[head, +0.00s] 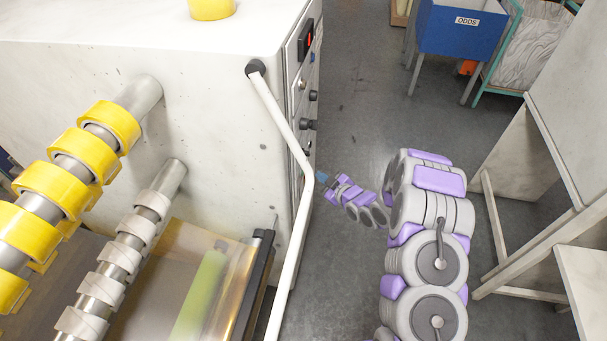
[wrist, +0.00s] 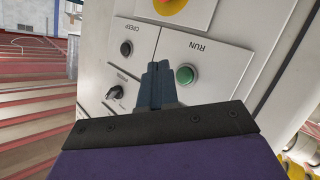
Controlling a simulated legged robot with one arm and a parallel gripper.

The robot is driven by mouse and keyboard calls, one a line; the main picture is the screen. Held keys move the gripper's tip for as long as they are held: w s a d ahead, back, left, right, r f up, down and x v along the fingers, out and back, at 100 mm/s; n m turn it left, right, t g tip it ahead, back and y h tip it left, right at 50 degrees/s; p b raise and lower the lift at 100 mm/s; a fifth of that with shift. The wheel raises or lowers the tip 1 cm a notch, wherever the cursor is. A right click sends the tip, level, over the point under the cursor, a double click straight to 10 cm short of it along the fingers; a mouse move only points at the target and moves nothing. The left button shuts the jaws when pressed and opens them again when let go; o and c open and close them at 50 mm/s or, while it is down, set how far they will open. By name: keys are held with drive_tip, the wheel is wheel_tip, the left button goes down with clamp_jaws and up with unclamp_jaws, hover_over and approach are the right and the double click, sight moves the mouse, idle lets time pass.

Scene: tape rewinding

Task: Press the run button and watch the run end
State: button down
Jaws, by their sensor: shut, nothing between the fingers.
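The green run button (wrist: 185,75) sits on a light panel (wrist: 215,75) under an upside-down RUN label in the wrist view. My gripper (wrist: 158,70) is shut and empty, with its blue-grey fingertips just left of the green button in that view. I cannot tell how far the tips are from the panel. In the head view my gripper (head: 321,176) is at the machine's right-hand side, close to its control face. The run button cannot be made out in the head view.
The panel also carries a black CREEP button (wrist: 126,48), a mode knob (wrist: 117,92) and a red-and-yellow button (wrist: 171,5). A white bar (head: 280,120) runs down the machine's front corner. Yellow tape rolls (head: 110,122) sit on a shaft. A blue ODDS bin (head: 460,30) stands behind.

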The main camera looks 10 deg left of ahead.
drive_tip(key=shift+a, duration=1.15)
drive_tip(key=shift+a, duration=0.1)
idle(1.2)
drive_tip(key=shift+a+r, duration=0.1)
drive_tip(key=shift+a, duration=0.2)
drive_tip(key=shift+a, duration=0.35)
idle(0.6)
drive_tip(key=shift+d, duration=0.15)
idle(0.3)
drive_tip(key=shift+d, duration=0.6)
drive_tip(key=shift+s+d, duration=0.1)
drive_tip(key=shift+d, duration=2.45)
